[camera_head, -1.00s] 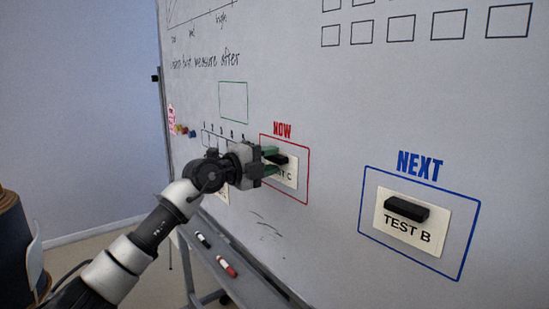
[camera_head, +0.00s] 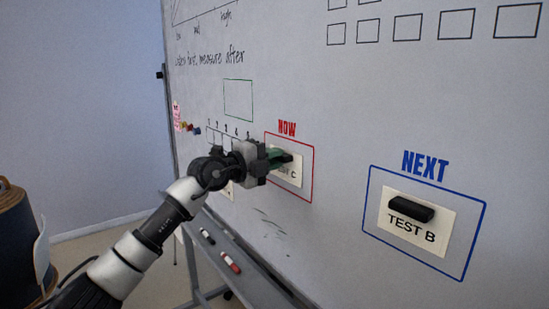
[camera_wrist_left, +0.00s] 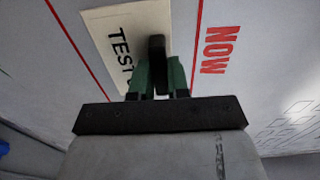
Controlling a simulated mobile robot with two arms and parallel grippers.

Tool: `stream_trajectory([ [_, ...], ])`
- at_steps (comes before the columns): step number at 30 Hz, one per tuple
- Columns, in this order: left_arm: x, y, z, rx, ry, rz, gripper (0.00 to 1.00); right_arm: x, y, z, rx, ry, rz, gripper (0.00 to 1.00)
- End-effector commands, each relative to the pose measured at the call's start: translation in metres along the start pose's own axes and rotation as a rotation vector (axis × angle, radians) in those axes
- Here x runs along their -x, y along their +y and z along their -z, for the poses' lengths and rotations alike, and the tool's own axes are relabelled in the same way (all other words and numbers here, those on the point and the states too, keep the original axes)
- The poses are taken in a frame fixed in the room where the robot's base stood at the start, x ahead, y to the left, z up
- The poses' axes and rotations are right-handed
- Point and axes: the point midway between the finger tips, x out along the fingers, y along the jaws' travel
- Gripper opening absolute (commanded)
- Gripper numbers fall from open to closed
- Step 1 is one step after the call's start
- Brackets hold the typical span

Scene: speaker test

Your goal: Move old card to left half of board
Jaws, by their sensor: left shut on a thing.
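The card (camera_head: 296,178) shows cream behind my left gripper (camera_head: 285,158). My left gripper is shut on the black magnet on this card. In the left wrist view, the green fingers (camera_wrist_left: 157,78) close around the black magnet (camera_wrist_left: 157,50), and the card (camera_wrist_left: 108,28) lies behind it, inside the red lines. My right gripper is not in view.
A "TEST B" card (camera_head: 440,228) with a black magnet (camera_head: 411,209) sits in the blue NEXT box. Another card (camera_head: 229,190) is partly hidden behind my left arm. Markers (camera_head: 230,262) lie on the tray below. Small coloured magnets (camera_head: 190,127) are at the board's left edge.

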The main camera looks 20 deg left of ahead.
Motion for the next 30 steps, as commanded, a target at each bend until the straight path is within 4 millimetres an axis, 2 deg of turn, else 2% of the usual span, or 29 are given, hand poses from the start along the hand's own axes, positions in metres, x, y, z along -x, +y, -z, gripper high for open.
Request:
stream_trajectory([
  [30, 0.031, 0.0, 0.0, 0.001, -0.001, 0.001, 0.0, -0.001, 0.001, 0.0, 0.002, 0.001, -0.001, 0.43],
])
